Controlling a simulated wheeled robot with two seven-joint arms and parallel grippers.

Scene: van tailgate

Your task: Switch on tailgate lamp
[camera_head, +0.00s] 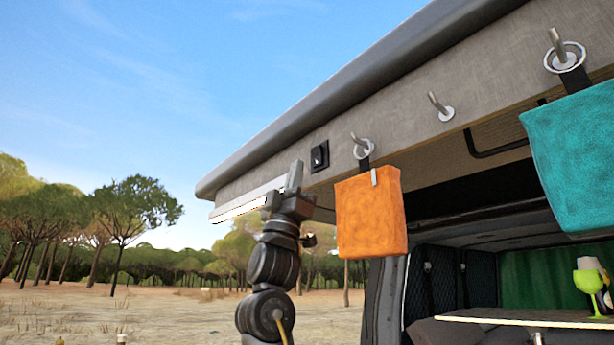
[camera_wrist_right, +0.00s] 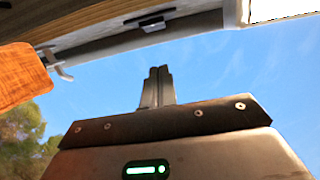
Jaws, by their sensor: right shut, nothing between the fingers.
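The tailgate lamp (camera_head: 240,207) is a strip under the tailgate's left end. It looks bright white, as if lit, and its end also shows bright in the right wrist view (camera_wrist_right: 283,9). The black switch (camera_head: 319,157) is a small square on the tailgate panel, right of the lamp; the right wrist view shows it too (camera_wrist_right: 152,24). My right gripper (camera_head: 296,167) points up just left of the switch. Its fingers (camera_wrist_right: 158,72) are together and empty, with a visible gap to the switch. My left gripper is in neither view.
An orange bag (camera_head: 370,215) hangs from a hook close to the right of my right arm. A bare hook (camera_head: 441,107) and a teal bag (camera_head: 572,160) are farther right. A green wine glass (camera_head: 589,281) stands on a table (camera_head: 500,316) inside the van. Open air lies left.

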